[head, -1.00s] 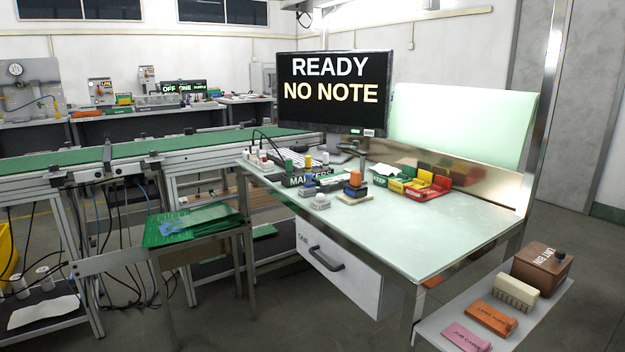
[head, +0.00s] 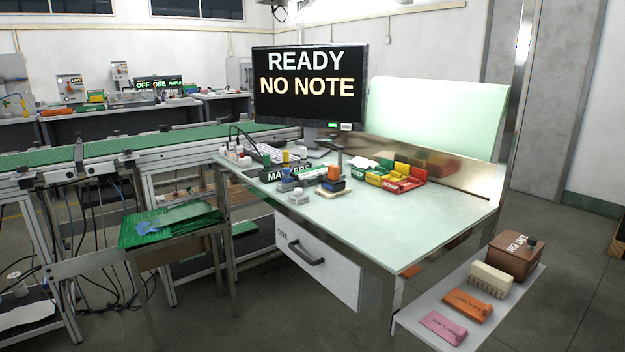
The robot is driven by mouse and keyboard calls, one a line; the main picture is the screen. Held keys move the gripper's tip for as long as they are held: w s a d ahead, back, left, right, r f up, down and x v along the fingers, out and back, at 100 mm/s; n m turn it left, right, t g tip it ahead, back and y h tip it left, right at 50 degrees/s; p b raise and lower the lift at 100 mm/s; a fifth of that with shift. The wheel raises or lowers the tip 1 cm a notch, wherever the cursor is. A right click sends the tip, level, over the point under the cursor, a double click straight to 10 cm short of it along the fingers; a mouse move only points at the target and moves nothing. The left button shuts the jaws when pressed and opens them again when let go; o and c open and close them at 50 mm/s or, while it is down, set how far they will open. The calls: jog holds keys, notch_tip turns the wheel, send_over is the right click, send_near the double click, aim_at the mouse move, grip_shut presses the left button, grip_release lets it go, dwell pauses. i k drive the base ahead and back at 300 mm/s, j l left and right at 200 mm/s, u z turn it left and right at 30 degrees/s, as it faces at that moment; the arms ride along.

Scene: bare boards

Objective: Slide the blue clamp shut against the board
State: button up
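A stack of flat green boards (head: 185,221) lies on a small metal-framed stand left of the desk. A small light-blue piece (head: 148,228) rests on the left part of these boards. It is too small to tell whether it is a clamp or whether it is open. My gripper is not in view.
The pale desk (head: 410,225) has a clear right half and a white drawer (head: 318,262) below. A monitor (head: 308,88) reads "READY NO NOTE". Coloured bins (head: 397,176) stand at its back. A low shelf (head: 415,322) juts out at right. A green conveyor (head: 90,152) runs behind the stand.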

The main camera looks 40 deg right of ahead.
aim_at(289, 176)
jog(key=i+z, duration=0.35)
jog(key=i, duration=0.15)
jog(key=i+j+z, duration=0.3)
jog(key=i, duration=0.2)
